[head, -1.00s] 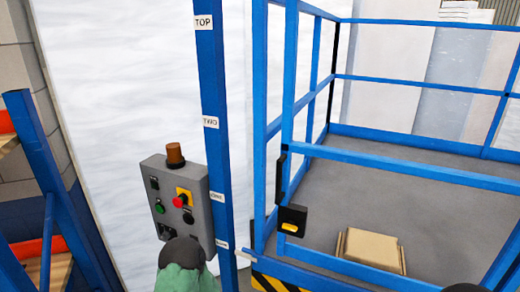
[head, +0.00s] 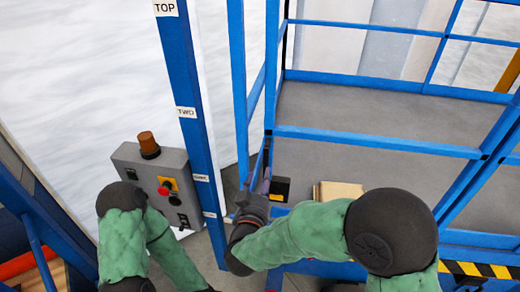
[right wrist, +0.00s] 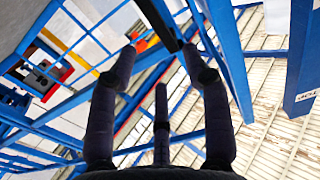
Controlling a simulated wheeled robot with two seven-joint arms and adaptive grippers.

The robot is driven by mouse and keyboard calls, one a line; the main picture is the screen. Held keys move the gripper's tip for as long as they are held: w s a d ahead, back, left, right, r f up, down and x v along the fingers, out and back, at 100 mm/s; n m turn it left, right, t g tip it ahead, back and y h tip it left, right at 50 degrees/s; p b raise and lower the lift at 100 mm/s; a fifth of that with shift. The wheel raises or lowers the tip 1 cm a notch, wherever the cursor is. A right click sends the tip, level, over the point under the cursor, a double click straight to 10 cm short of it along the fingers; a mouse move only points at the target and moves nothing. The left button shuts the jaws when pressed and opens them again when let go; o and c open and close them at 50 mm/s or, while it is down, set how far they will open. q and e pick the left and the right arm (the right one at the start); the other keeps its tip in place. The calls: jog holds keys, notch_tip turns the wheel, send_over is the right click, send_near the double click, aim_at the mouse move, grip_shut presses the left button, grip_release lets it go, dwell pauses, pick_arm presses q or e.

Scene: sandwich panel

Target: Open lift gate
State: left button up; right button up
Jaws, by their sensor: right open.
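The lift gate is a blue rail frame (head: 375,142) across the front of the lift platform. A black latch box with a yellow part (head: 280,188) sits at its left end. My right gripper (head: 258,190) is beside the gate's left upright, close to the latch box; its fingertips are hard to make out there. In the right wrist view it is open (right wrist: 159,52), with its fingers spread and a dark bar (right wrist: 160,22) just beyond the tips. I cannot tell whether they touch. My left gripper is not visible; only my left arm shows.
A grey control box (head: 150,172) with a red button and an orange-brown beacon is mounted left of the blue labelled post (head: 180,85). A cardboard box (head: 340,190) lies on the grey platform floor. Blue racking (head: 40,215) stands at far left.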

aim_at(267, 159)
jog(key=w, duration=0.3)
jog(key=w+d+p, duration=0.1)
jog(key=w, duration=0.3)
jog(key=w+p, duration=0.1)
jog(key=w, duration=0.2)
jog(key=shift+w+d+f, duration=0.1)
jog(key=shift+w+d, duration=0.1)
jog(key=shift+d, duration=0.15)
jog(key=shift+c, duration=0.3)
grip_shut()
